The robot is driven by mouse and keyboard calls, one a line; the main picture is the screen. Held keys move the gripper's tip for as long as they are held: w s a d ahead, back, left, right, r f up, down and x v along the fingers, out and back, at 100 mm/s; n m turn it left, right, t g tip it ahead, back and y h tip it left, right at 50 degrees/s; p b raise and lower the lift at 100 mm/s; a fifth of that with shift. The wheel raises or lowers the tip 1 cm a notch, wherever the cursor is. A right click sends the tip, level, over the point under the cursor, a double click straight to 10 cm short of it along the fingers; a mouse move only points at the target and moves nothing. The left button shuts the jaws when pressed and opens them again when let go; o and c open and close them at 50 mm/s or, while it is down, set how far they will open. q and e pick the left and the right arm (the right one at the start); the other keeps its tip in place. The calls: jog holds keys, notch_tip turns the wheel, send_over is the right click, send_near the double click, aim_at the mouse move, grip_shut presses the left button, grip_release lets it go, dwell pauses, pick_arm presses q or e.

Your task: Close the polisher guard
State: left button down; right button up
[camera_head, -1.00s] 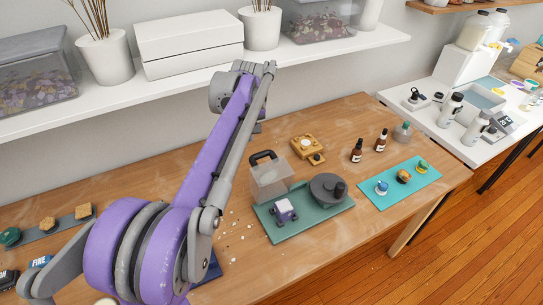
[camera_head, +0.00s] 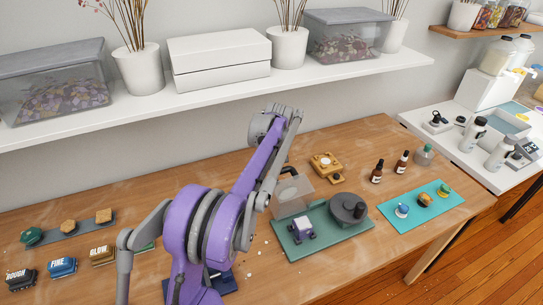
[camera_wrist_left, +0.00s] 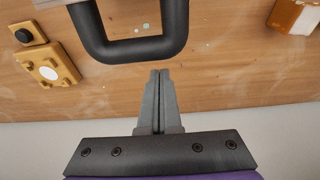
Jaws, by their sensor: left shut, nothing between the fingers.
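The polisher has a green base (camera_head: 325,247), a dark round wheel (camera_head: 348,208) and a clear guard (camera_head: 292,199) with a dark handle. The guard stands raised at the back left of the base, apart from the wheel. My right gripper is not in view.
A yellow-brown fixture (camera_head: 326,166) and dropper bottles (camera_head: 377,171) stand behind and right of the polisher. A turquoise mat (camera_head: 421,208) with small pieces lies to the right. A white shelf (camera_head: 150,122) runs above the table's back. Crumbs lie left of the base.

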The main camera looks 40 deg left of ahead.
pick_arm(q)
jog(key=shift+s+d+r, duration=0.35)
jog(key=shift+d, duration=0.25)
jog(key=shift+s+d+r, duration=0.3)
jog(key=shift+d+r, duration=0.05)
jog(key=shift+d, duration=0.2)
jog(key=shift+d, duration=0.1)
